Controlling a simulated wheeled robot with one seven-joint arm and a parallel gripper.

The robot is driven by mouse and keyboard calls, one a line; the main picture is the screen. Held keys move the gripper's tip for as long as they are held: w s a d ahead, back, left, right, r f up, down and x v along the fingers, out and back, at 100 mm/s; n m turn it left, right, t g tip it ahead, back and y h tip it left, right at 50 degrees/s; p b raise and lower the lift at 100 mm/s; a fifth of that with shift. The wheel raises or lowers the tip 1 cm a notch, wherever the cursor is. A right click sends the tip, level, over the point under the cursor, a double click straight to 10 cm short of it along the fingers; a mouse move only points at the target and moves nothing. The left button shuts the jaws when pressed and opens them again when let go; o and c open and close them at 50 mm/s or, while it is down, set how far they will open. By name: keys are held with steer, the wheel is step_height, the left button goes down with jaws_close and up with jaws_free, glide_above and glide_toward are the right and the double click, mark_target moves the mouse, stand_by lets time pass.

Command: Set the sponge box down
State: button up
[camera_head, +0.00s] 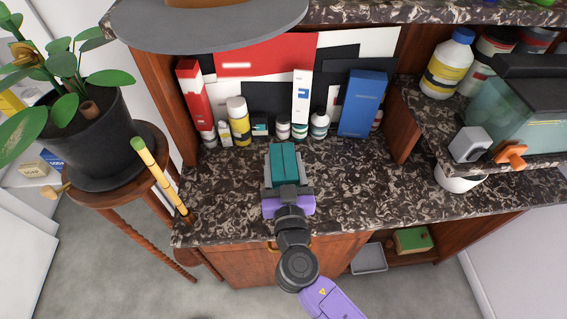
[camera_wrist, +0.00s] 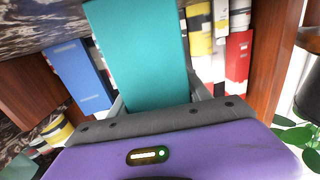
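The sponge box, a teal box (camera_head: 284,162), is between the fingers of my gripper (camera_head: 285,182), over the middle of the dark marbled counter (camera_head: 225,195). In the wrist view the teal box (camera_wrist: 140,50) stretches away from the purple-and-grey gripper (camera_wrist: 155,103), with a grey finger at each side. The gripper looks shut on it. Whether the box touches the counter or hangs just above it is not clear. The gripper hides the box's near end.
Several bottles and boxes stand along the back, including a red box (camera_head: 194,95), a yellow bottle (camera_head: 238,121) and a blue box (camera_head: 362,104). A glass tank (camera_head: 520,110) is on the right shelf. A potted plant (camera_head: 85,135) stands left. The counter is clear on both sides.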

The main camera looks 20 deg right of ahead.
steer(key=o, duration=0.3)
steer(key=shift+r, duration=0.1)
steer(key=shift+r+p, duration=0.15)
steer(key=shift+p, duration=0.2)
steer(key=b+v, duration=0.2)
steer(key=v, duration=0.3)
steer(key=b+v, duration=0.2)
steer(key=v, duration=0.3)
steer(key=shift+s+a+f, duration=0.1)
steer(key=shift+s+f, duration=0.1)
steer(key=shift+s+a+r, duration=0.2)
steer(key=shift+s, duration=0.55)
